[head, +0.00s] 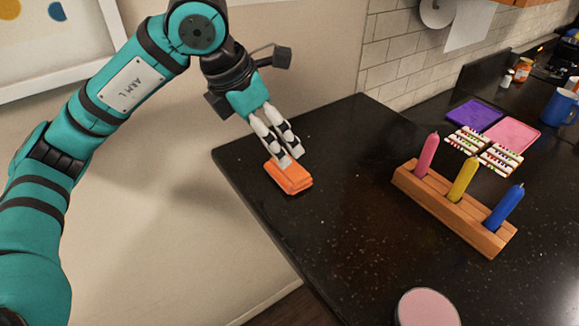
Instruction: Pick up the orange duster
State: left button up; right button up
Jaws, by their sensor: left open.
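The orange duster (287,180) is a small block lying flat on the black countertop, near its left corner. My left gripper (286,160) is right at the duster in the head view, pointing down, with its fingertips over the duster's upper edge. Its jaws are open. I cannot tell whether the fingertips touch the duster, and they cover a small part of it. My right gripper is not in view.
A wooden holder (462,216) with pink, yellow and blue markers stands to the right. A round pink-topped object (428,308) is at the bottom. The counter between duster and holder is clear.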

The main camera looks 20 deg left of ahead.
pick_arm(q)
send_over(288, 168)
jog(key=s+a, duration=0.1)
jog(key=s, duration=0.1)
notch_tip(288, 168, down, 4)
jog(key=shift+w+a+f+p, duration=0.1)
jog(key=shift+f+p, duration=0.15)
jog(key=shift+p, duration=0.2)
jog(key=p+x, duration=0.2)
jog(key=x, duration=0.2)
jog(key=shift+w+f, duration=0.15)
jog(key=shift+f, duration=0.25)
jog(key=shift+w+f, duration=0.1)
jog(key=shift+f, duration=0.2)
jog(key=c, duration=0.8)
